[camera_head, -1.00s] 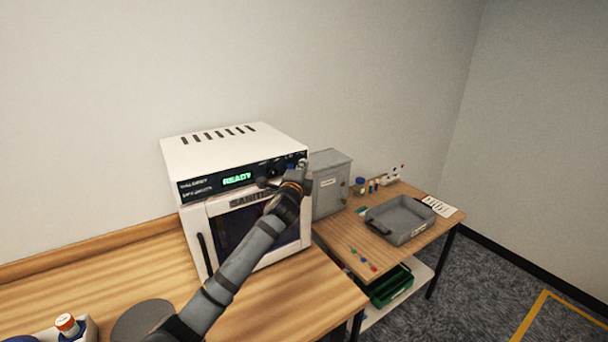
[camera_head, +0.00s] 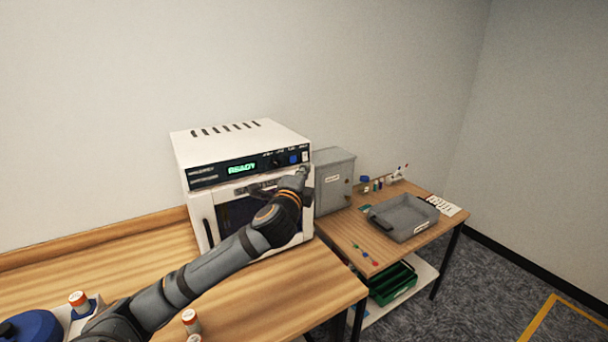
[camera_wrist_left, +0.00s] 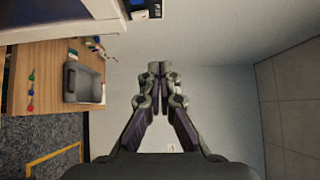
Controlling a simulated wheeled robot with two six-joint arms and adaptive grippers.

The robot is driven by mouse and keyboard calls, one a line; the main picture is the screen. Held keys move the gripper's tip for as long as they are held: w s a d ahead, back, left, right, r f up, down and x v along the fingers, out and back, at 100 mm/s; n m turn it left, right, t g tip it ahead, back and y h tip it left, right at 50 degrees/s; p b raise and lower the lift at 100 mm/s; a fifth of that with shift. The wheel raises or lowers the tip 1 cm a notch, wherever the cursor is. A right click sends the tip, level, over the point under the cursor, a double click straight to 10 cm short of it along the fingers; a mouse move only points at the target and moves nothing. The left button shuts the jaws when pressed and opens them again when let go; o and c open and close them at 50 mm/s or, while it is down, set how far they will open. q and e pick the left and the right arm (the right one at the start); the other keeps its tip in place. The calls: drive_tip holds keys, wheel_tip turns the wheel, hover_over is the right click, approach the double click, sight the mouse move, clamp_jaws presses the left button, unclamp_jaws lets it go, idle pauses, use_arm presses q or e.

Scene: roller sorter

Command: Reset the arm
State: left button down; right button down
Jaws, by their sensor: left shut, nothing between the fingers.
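My left arm reaches in from the lower left in the head view, and its dark gripper (camera_head: 298,178) is in front of the white sanitizer machine (camera_head: 240,140). The machine's display reads READY in green, and a blue button shows at the right of its panel. The arm hides part of the machine's door. In the left wrist view the left gripper (camera_wrist_left: 159,68) has its fingertips together with nothing between them. I cannot tell from the head view whether it touches the machine. My right gripper is not in view.
A grey cabinet (camera_head: 333,180) stands right of the machine. A grey tray (camera_head: 403,218) and small coloured items lie on the side table (camera_head: 352,232), with a green crate (camera_head: 393,284) below. Red-capped containers (camera_head: 78,300) and a blue lid (camera_head: 30,326) are at the lower left.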

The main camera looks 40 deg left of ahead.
use_arm(q)
drive_tip(key=shift+w+a+f, duration=0.15)
drive_tip(key=shift+a, duration=0.1)
drive_tip(key=shift+d, duration=0.1)
